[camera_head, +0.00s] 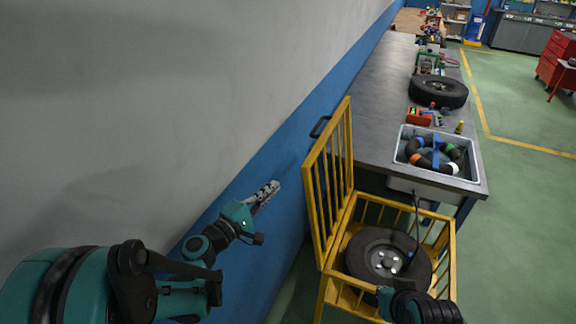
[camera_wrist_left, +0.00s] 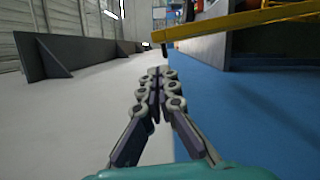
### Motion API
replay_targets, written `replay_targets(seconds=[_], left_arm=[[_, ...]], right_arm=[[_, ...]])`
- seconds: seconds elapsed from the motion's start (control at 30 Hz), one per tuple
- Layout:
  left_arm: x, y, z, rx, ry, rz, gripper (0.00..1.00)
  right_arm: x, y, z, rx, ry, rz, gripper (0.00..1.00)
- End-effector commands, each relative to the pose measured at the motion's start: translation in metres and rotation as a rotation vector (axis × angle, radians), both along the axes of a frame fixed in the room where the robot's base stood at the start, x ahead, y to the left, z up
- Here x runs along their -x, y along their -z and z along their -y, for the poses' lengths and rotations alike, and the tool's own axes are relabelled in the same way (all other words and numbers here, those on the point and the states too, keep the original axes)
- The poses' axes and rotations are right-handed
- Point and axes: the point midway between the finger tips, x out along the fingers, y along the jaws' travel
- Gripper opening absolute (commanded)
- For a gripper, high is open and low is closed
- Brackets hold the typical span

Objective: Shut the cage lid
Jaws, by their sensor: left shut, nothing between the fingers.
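The yellow barred cage (camera_head: 449,262) stands at the lower right in the head view, with a black wheel (camera_head: 360,258) inside it. Its barred lid (camera_head: 311,205) stands upright on the left side of the cage, so the top is open. My left gripper (camera_head: 272,190) is shut and empty, to the left of the lid and close to the blue part of the wall. In the left wrist view, the closed fingers (camera_wrist_left: 157,80) point forward, and a yellow bar (camera_wrist_left: 250,19) crosses the upper right, apart from them. Part of my right arm shows at the bottom right; I cannot make out its fingers.
A long dark workbench (camera_head: 372,90) runs behind the cage, with a grey sink (camera_head: 400,153) holding coloured ring-shaped items. A tyre (camera_head: 438,92) and small parts lie farther back on it. The wall (camera_head: 180,90) is close on the left. Green floor (camera_head: 530,210) is clear on the right.

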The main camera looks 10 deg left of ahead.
Motion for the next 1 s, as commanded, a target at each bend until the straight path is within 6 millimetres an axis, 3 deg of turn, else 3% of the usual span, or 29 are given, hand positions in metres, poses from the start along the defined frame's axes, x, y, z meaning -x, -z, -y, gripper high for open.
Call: replay_targets(seconds=[0.53, 0.7, 1.0], left_arm=[[-0.072, -0.003, 0.045, 0.007, 0.001, 0.000, 0.00], [-0.082, -0.004, 0.051, 0.007, 0.001, 0.000, 0.00], [-0.083, -0.004, 0.051, 0.006, 0.000, 0.001, 0.00]], right_arm=[[0.000, 0.005, 0.000, 0.000, 0.000, 0.000, 0.00], [0.000, 0.006, 0.000, 0.000, 0.000, 0.000, 0.00], [0.000, 0.005, 0.000, 0.000, 0.000, 0.000, 0.00]])
